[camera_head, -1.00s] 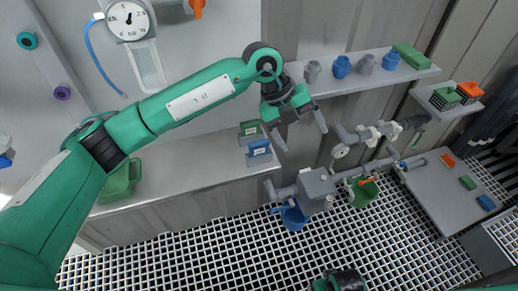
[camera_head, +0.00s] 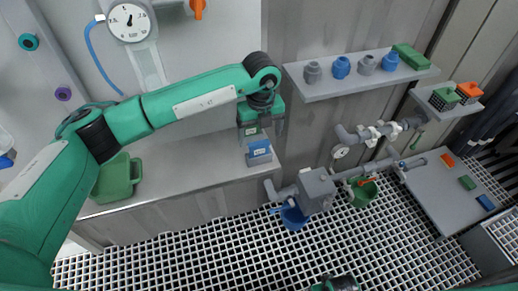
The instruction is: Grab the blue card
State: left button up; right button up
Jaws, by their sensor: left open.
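The blue card (camera_head: 259,150) stands near the right end of the grey counter, its white-marked front facing me. A green card (camera_head: 250,131) stands just behind it and is partly hidden by my gripper. My left gripper (camera_head: 262,127) points down over the cards, with its jaws open. One finger shows to the right of the green card, above and behind the blue card. The other finger is hard to make out, and I cannot tell whether either touches a card.
A shelf (camera_head: 330,90) with grey and blue fittings is to the right of my gripper. Pipes and a grey pump box (camera_head: 318,188) lie below it, over the grated floor. A gauge (camera_head: 128,22) hangs above.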

aim_at(259, 143)
pick_arm(q)
jog(key=f, duration=0.4)
jog(key=shift+s+a+f+p, duration=0.15)
jog(key=shift+a+p, duration=0.05)
jog(key=shift+p, duration=0.1)
jog(key=shift+f, duration=0.45)
jog(key=c, duration=1)
pick_arm(e)
jog(key=shift+s+d+f, duration=0.1)
jog(key=shift+s+f, duration=0.05)
jog(key=shift+f, duration=0.4)
jog(key=shift+s+d+f, duration=0.1)
jog(key=shift+s+f, duration=0.05)
jog(key=shift+f, duration=0.35)
